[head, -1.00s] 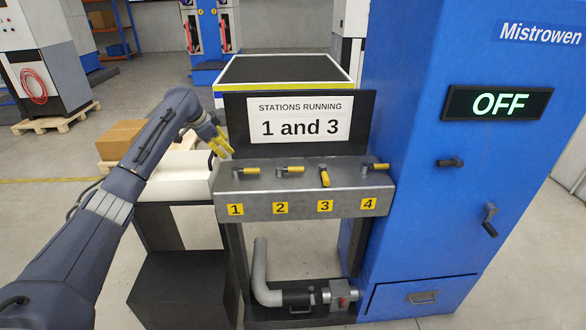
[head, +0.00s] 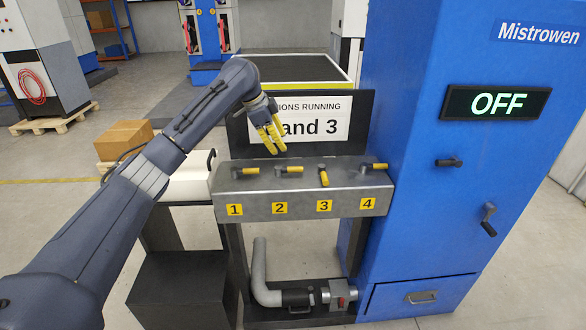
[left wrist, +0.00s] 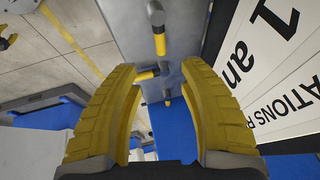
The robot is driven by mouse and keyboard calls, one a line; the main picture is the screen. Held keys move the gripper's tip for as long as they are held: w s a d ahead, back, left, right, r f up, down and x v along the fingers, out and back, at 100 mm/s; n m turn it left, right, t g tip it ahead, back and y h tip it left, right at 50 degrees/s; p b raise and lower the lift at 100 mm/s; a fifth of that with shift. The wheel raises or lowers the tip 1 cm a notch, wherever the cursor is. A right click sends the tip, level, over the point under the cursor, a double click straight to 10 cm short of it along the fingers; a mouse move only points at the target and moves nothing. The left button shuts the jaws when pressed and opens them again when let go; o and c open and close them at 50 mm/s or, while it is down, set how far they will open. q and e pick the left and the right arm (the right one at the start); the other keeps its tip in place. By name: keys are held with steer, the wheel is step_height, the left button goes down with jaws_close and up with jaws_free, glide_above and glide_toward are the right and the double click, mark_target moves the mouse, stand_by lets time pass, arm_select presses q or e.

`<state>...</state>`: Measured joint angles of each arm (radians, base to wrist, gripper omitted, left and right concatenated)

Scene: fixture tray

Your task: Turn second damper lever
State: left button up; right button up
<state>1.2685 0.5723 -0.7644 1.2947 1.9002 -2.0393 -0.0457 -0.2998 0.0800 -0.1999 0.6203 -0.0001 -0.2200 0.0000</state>
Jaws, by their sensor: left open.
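The second damper lever (head: 291,169) lies on the grey bench above label 2, its yellow handle pointing right. It also shows in the left wrist view (left wrist: 160,43), near the top edge. My left gripper (head: 276,151) is open and empty, and appears above and slightly left of this lever, in front of the sign. Its two yellow fingers (left wrist: 160,72) stand apart in the left wrist view, with nothing between them. Lever 1 (head: 247,171) and lever 4 (head: 378,167) also point right. Lever 3 (head: 324,180) points toward the bench front.
The sign (head: 325,108), partly hidden by my gripper, stands behind the grey bench (head: 300,203). A blue cabinet (head: 430,215) stands close at the right, its display (head: 497,103) reading OFF. A white box (head: 188,185) is left of the bench.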

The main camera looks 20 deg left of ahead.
mark_target(289, 171)
arm_select(q)
steer(key=x, duration=1.3)
steer(key=shift+a+f, duration=0.1)
jaws_close()
